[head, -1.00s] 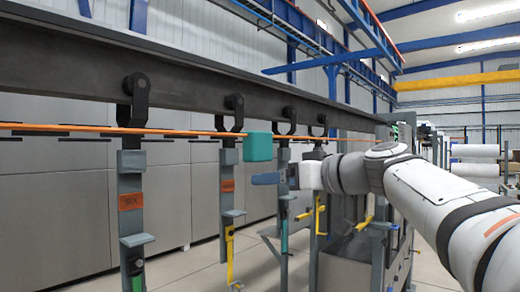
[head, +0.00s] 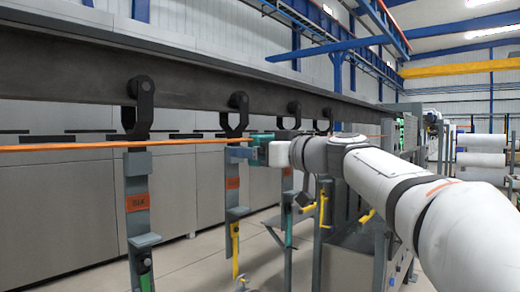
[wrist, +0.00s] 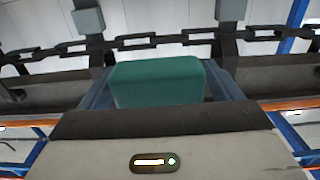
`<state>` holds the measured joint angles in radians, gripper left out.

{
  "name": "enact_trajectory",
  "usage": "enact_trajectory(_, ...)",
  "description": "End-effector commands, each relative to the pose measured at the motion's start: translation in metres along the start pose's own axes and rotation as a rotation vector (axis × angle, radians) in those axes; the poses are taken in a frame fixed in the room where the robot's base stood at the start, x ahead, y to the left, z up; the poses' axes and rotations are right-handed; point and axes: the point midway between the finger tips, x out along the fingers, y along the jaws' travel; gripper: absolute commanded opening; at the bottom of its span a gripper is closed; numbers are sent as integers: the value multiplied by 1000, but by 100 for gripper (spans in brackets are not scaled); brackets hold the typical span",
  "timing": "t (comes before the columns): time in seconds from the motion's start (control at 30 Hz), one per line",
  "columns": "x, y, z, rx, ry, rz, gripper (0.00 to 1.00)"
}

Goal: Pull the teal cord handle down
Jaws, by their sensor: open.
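The teal cord handle (head: 262,137) is a small block at the line of the orange cord, partly hidden behind my gripper in the head view. In the wrist view the teal handle (wrist: 157,82) fills the space between the two blue fingers. My gripper (head: 240,152) is open, with one finger on each side of the handle. I cannot tell whether either finger touches it.
The orange cord (head: 70,147) runs along below a dark overhead beam (head: 60,80). Hooks (head: 140,105) hang from the beam, carrying grey hangers (head: 138,220) with orange labels. A chain (wrist: 130,42) crosses the wrist view. Open floor shows below.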

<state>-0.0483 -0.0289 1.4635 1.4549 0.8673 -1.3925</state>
Motion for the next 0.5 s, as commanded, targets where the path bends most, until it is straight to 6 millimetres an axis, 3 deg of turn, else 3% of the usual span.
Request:
enact_trajectory(0.1, 0, 0, 0, 0, 0, 0, 84)
enact_trajectory(0.5, -1, 0, 0, 0, 0, 0, 51)
